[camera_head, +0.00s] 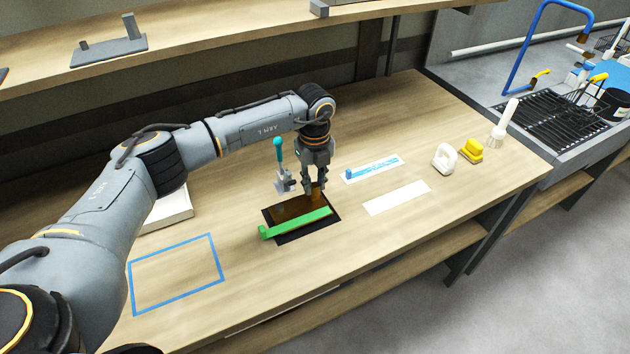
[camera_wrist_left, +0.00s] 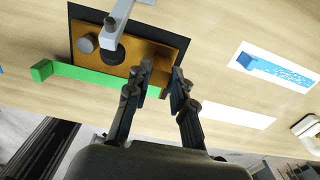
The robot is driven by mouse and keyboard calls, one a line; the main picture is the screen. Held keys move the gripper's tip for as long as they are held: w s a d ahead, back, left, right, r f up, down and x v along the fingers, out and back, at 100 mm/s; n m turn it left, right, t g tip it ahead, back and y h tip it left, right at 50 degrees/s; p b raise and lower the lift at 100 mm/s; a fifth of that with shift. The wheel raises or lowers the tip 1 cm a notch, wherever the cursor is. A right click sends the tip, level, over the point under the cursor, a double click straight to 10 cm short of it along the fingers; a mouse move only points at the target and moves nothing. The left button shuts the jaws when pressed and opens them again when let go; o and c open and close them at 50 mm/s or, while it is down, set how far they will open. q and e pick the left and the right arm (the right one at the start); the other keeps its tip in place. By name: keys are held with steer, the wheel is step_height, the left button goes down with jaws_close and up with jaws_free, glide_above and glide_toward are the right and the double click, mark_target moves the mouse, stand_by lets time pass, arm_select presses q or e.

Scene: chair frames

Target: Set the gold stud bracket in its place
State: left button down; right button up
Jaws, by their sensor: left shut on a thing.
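The gold stud bracket (camera_head: 292,208) lies on the black mat (camera_head: 331,210), against the green bar (camera_head: 300,223) along its front. In the left wrist view the bracket (camera_wrist_left: 168,53) is a flat gold plate with a round grey stud (camera_wrist_left: 87,43) at its left end. My left gripper (camera_head: 314,194) points down at the bracket's right end and is shut on it; its fingertips also show in the left wrist view (camera_wrist_left: 161,77). A clamp with a teal handle (camera_head: 278,150) stands behind, its grey arm (camera_wrist_left: 121,18) reaching over the plate. The exact finger contact is partly hidden.
A white card with a blue piece (camera_head: 371,169) and a blank white card (camera_head: 397,198) lie to the right. A blue taped rectangle (camera_head: 176,273) at left is empty. A pale tray (camera_head: 168,210) sits behind my arm.

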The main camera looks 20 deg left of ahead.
arm_select(q)
steer(key=shift+f, duration=0.15)
stand_by(0.5)
steer(key=shift+f+b, duration=0.5)
steer(key=shift+f, duration=0.1)
steer(key=c, duration=1.1)
jaws_free()
steer(key=shift+o, duration=0.3)
steer(key=shift+o, duration=1.4)
steer(key=shift+r, duration=0.1)
step_height(320, 180, up, 8)
steer(key=p, duration=0.5)
steer(key=shift+p, duration=0.3)
